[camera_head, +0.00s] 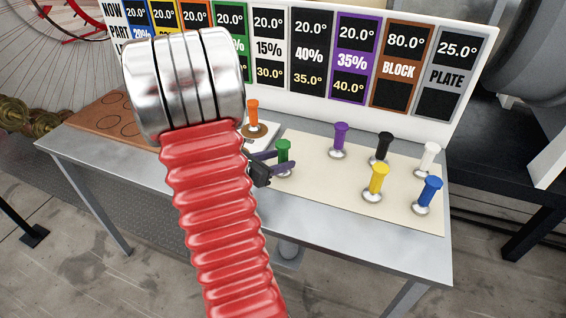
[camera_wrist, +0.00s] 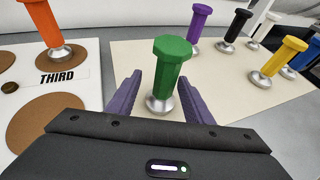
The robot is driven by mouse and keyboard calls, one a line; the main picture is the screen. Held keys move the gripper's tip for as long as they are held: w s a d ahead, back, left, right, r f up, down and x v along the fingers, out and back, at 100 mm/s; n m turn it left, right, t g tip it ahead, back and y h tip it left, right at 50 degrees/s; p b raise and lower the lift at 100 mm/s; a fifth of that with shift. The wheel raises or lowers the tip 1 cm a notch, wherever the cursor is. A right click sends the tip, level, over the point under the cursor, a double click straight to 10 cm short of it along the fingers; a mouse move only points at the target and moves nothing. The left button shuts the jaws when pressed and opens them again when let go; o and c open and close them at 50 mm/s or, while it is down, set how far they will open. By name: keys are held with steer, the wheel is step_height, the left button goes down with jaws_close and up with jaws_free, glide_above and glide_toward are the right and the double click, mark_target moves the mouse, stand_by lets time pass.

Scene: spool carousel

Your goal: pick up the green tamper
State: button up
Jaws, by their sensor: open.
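The green tamper (camera_wrist: 170,75) stands upright on the cream mat (camera_wrist: 215,65), its metal base down. In the wrist view it is between the two purple fingers of my gripper (camera_wrist: 155,100), which is open. A gap shows on each side of the tamper's base, and I cannot tell how far forward the fingertips reach. In the head view the green tamper (camera_head: 283,152) shows beside my gripper (camera_head: 275,160), with its lower part partly hidden by the fingers.
On the mat to the right stand purple (camera_head: 340,138), black (camera_head: 381,148), yellow (camera_head: 376,182), white (camera_head: 429,157) and blue (camera_head: 427,193) tampers. An orange tamper (camera_head: 253,117) stands left on a board marked THIRD (camera_wrist: 85,85). A sign panel (camera_head: 465,40) rises behind.

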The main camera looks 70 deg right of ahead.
steer(key=x, duration=0.4)
steer(key=shift+s+a, duration=0.15)
steer(key=shift+s, duration=0.2)
steer(key=shift+s+d+f, duration=0.2)
steer(key=shift+d, duration=0.3)
steer(key=shift+c, duration=0.4)
jaws_close()
step_height(320, 180, up, 10)
stand_by(0.8)
